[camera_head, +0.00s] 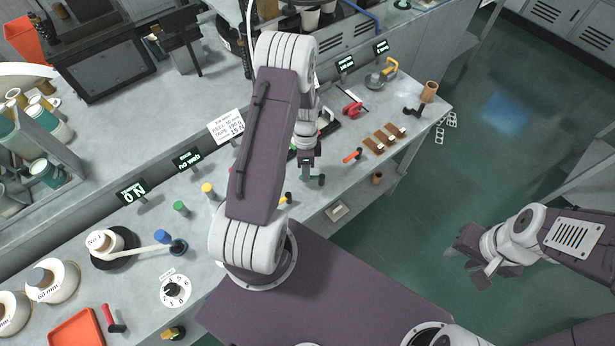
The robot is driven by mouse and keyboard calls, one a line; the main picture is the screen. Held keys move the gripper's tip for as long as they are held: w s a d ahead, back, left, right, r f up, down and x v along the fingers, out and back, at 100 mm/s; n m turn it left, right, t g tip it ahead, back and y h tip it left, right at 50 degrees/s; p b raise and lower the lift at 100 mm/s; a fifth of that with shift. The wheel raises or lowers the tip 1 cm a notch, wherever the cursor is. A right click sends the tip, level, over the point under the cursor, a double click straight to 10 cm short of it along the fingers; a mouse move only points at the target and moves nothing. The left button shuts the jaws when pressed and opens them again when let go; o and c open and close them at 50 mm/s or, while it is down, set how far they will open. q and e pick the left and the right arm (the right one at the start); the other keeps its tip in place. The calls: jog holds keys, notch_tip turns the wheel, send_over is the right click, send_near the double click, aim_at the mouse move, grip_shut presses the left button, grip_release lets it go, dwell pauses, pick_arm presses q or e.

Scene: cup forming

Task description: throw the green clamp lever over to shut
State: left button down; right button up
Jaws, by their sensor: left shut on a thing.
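My left arm reaches across the middle of the bench, and its gripper (304,172) points down near the front edge. My right gripper (472,268) hangs over the floor at the right, away from the bench. Whether its fingers are open or shut is not clear.
A red-orange handled piece (353,155) and brown blocks (385,138) lie right of the left gripper. A red clamp (352,109) stands behind them. Green (180,207), yellow (207,188) and blue (162,236) knobs stand to the left. Open floor (430,215) lies right of the bench.

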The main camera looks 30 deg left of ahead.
pick_arm(q)
jog(key=m, duration=0.1)
jog(key=w+m, duration=0.1)
jog(key=m, duration=0.1)
jog(key=w+m, duration=0.1)
jog(key=shift+a+m+y, duration=0.3)
jog(key=shift+y, duration=0.1)
jog(key=m, duration=0.1)
jog(key=w+m, duration=0.1)
jog(key=m, duration=0.1)
jog(key=shift+w+y, duration=0.3)
jog(key=shift+w+d+m+y, duration=0.15)
jog(key=shift+w+m, duration=0.15)
jog(key=shift+m, duration=0.4)
jog(key=shift+w+d+m+y, duration=0.15)
jog(key=shift+w+m, duration=0.1)
jog(key=shift+m, duration=0.45)
jog(key=shift+a, duration=0.1)
jog(key=c, duration=1.4)
grip_release()
jog(key=shift+c, duration=0.2)
notch_tip(320, 180, up, 9)
jog(key=w+b, duration=0.1)
jog(key=shift+w+d+b, duration=0.3)
jog(key=shift+w, duration=0.05)
jog(key=shift+d, duration=0.1)
